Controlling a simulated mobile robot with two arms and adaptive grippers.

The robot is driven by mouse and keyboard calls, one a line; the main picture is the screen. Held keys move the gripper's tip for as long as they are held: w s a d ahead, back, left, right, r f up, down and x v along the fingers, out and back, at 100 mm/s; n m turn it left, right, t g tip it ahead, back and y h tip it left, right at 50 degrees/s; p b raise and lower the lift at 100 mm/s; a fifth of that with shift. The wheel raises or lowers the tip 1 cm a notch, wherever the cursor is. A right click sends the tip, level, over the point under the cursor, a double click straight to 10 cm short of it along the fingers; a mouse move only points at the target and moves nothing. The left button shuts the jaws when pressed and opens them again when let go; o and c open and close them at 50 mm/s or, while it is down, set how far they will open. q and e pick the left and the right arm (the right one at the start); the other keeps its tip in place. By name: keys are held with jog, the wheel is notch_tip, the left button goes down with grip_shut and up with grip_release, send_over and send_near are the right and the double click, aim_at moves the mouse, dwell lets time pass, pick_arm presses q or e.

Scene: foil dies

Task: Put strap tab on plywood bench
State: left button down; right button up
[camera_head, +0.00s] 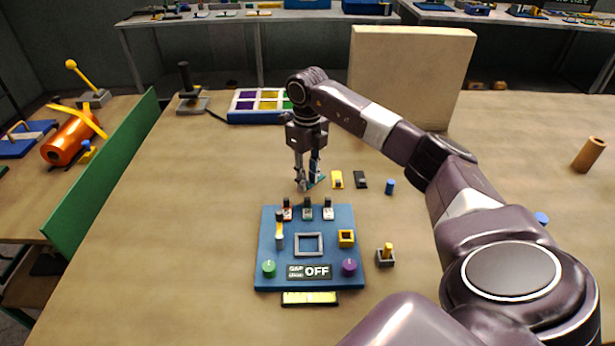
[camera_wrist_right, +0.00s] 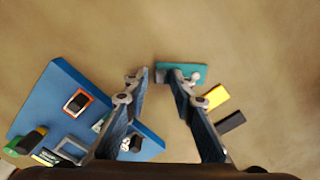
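A small flat teal piece, which I take to be the strap tab (camera_wrist_right: 182,66), shows in the right wrist view beyond my right fingertips, partly covered by one finger. In the head view only a bit of the teal piece (camera_head: 318,181) shows beside the fingers. My right gripper (camera_head: 308,184) points down over the bench behind the blue panel. Its fingers (camera_wrist_right: 158,76) are apart with nothing seen between them; whether one touches the teal piece I cannot tell. The plywood bench (camera_head: 170,240) is the wide wooden top under everything. My left gripper is not in view.
A blue panel (camera_head: 265,225) with switches and knobs lies in front of the gripper. Yellow (camera_head: 337,180) and black (camera_head: 361,180) pieces and a blue cylinder (camera_head: 390,186) lie to the right. A beige board (camera_head: 420,70) stands behind. The bench's left part is clear beside a green divider (camera_head: 110,165).

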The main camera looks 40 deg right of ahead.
aim_at(307, 180)
jog(key=shift+r, duration=0.5)
notch_tip(307, 180, up, 11)
jog(key=b, duration=0.1)
jog(key=shift+r, duration=0.15)
dwell(0.4)
